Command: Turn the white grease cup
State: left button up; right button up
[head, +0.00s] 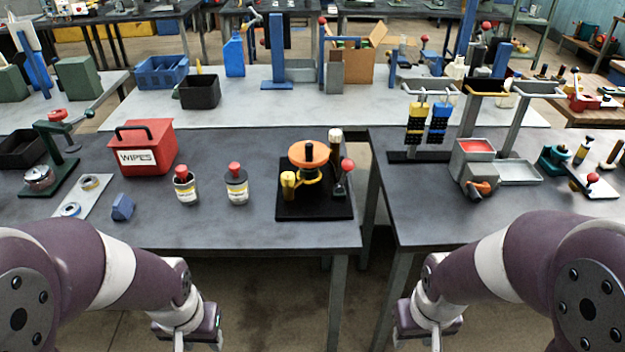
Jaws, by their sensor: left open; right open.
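The white grease cup (335,136) appears to be the small off-white cap at the back right of a black-based device (316,208) on the left table. An orange handwheel (309,153) with a black knob, a yellow fitting (288,183) and a red-ball lever (347,166) stand close by it on the same base. The cup's lower part is partly hidden behind the lever. My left gripper (198,343) and my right gripper (436,343) are low at the bottom edge, in front of the tables and far from the cup. Both are open and empty; their fingertips are partly cut off.
Two bottles with red caps (237,186) (186,187), a red wipes box (147,150) and a blue block (122,207) stand left of the device. A gap separates the left table from the right table (430,220). The left table's front strip is clear.

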aim_at(335, 135)
jog(key=i+j+z, duration=0.1)
jog(key=i+j, duration=0.7)
jog(key=i, duration=0.05)
